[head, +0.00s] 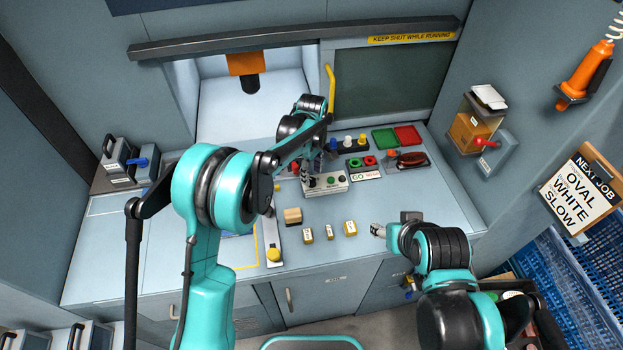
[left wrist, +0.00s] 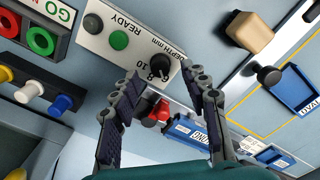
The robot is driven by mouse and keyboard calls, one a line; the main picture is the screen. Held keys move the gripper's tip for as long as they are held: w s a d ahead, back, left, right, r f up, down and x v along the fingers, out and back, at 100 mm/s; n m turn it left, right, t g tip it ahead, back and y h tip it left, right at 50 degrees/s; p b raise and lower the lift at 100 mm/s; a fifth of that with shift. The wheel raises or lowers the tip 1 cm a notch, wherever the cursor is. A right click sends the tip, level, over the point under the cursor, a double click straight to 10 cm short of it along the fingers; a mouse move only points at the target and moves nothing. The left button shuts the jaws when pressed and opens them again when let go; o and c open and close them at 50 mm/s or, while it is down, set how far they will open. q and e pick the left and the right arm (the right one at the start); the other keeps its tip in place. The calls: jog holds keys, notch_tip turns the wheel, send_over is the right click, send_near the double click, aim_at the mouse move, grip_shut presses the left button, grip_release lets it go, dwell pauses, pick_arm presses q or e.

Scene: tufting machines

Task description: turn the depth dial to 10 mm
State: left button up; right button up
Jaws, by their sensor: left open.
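The depth dial is a black knob (left wrist: 160,68) on a white control panel (left wrist: 104,22). "DEPTH mm" is printed beside it, and the numbers 8 and 10 show near it. I cannot tell which number it points to. In the head view the panel (head: 325,189) sits on the worktop under my left gripper (head: 308,176). In the left wrist view my left gripper (left wrist: 162,78) is open, with its fingertips on either side of the dial; contact cannot be told. My right gripper (head: 377,230) is over the worktop's front right; its jaws are too small to judge.
A green button (left wrist: 118,40) marked READY is on the same panel. Red and green ring buttons (left wrist: 40,40) and a row of coloured knobs (left wrist: 60,103) are close by. A wooden block (head: 292,215) and small yellow-and-white blocks (head: 329,232) stand in front of the panel.

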aim_at(312, 182)
pick_arm(q)
jog(key=shift+f, duration=1.5)
grip_shut()
